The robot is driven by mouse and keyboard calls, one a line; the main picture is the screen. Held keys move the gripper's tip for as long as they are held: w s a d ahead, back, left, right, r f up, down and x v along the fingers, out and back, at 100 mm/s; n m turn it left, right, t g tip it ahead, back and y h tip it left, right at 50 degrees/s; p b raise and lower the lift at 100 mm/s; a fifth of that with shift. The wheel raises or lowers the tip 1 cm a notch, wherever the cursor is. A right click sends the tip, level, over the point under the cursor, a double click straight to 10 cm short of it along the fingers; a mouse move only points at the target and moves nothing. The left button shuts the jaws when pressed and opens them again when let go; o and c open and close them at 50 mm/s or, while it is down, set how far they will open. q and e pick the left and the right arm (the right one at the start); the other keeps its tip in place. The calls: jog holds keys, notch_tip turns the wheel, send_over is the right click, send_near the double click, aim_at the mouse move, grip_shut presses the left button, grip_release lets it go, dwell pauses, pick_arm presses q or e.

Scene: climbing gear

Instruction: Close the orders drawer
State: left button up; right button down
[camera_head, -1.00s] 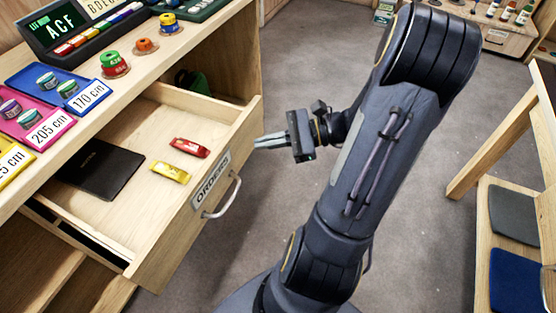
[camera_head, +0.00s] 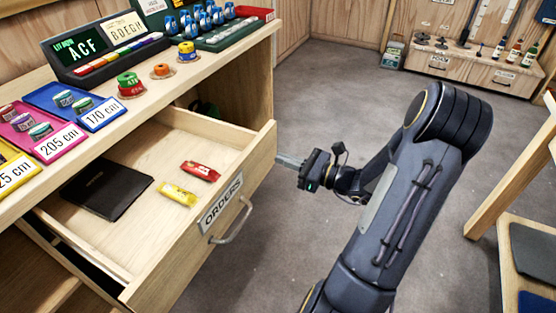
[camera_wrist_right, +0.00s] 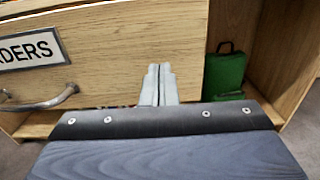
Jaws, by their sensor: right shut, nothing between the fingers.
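The orders drawer (camera_head: 193,238) is pulled out of the wooden counter. Its front carries an ORDERS label (camera_head: 220,203) and a metal handle (camera_head: 232,222). Inside lie a black notebook (camera_head: 106,189), a red packet (camera_head: 200,171) and a yellow packet (camera_head: 178,194). My right gripper (camera_head: 281,160) is shut and empty at the right end of the drawer front. In the right wrist view its fingertips (camera_wrist_right: 158,72) point at the plain wood right of the label and handle; I cannot tell whether they touch. My left gripper is not in view.
The countertop above holds coloured trays (camera_head: 60,142), tape rolls (camera_head: 130,84) and a sign stand (camera_head: 105,47). A green bag (camera_wrist_right: 226,72) sits in the open compartment beside the drawer. Grey floor (camera_head: 340,90) is clear right of the counter.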

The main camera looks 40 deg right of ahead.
jog(key=shift+x, duration=1.15)
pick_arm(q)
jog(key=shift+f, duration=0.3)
pick_arm(e)
jog(key=shift+w, duration=0.1)
